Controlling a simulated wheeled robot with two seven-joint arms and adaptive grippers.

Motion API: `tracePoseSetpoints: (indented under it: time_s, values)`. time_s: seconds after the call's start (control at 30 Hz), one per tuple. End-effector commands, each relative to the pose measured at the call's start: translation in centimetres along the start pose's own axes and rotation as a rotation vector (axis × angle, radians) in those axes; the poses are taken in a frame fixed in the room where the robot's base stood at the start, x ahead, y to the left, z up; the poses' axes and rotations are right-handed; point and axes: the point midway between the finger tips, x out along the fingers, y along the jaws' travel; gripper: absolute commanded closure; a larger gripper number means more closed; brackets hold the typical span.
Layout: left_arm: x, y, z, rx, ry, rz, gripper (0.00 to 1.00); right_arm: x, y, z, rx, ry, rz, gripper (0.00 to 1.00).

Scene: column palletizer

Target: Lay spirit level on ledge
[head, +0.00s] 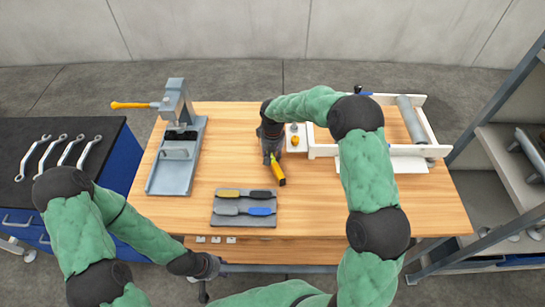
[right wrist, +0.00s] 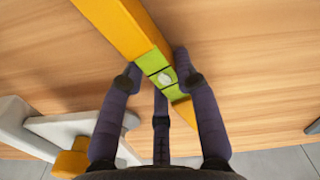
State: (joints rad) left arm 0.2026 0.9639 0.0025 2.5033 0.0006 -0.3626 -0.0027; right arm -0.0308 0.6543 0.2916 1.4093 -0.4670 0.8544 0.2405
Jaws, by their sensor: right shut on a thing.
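The yellow spirit level (head: 278,170) is above the wooden workbench near its middle, beneath my right gripper (head: 271,155). In the right wrist view the yellow level (right wrist: 124,27) has a green middle with a small round vial (right wrist: 167,77). The fingers of my right gripper (right wrist: 157,70) are shut on that green part, one on each side. Part of the level's near end is hidden behind a finger. My left gripper (head: 208,268) is low in front of the bench and away from the level; its fingers are too small to judge. I cannot tell which surface is the ledge.
A grey tray (head: 245,222) with several tools lies at the bench front. A grey press (head: 176,165) stands left. A white frame with a roller (head: 415,118) is at the right, near a yellow knob (head: 295,141). A shelf rack (head: 510,165) stands far right.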

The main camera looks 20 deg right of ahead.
Motion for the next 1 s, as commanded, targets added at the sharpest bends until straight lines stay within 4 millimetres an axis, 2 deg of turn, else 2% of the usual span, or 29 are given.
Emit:
tracePoseSetpoints:
  time_s: [0.23,0.27,0.3,0.33,0.73,0.87,1.0]
  values:
    - [0.2,-0.1,0.0,0.0,0.0,0.0,0.6,0.3,0.0,0.0,0.0,0.001,0.0,1.0]
    - [0.2,-0.1,0.0,0.0,0.0,0.0,0.6,0.3,0.0,0.0,0.0,0.0,0.0,0.6]
    - [0.1,-0.1,0.0,0.0,0.0,0.0,0.6,0.3,0.0,0.0,0.0,0.0,0.0,0.49]
    - [0.1,-0.1,0.0,0.0,0.0,0.0,0.6,0.3,0.0,0.0,0.0,0.0,0.0,0.45]
    - [-0.1,0.0,0.0,0.0,0.0,0.0,0.6,-0.2,0.0,0.0,0.0,0.0,0.0,0.45]
    - [-0.4,0.1,0.0,0.0,0.0,0.0,0.6,-1.8,0.0,-0.1,0.001,0.004,0.0,0.45]
    - [-1.0,0.3,0.0,0.0,0.0,0.0,0.6,-4.5,0.0,-0.1,0.001,0.005,0.0,0.45]
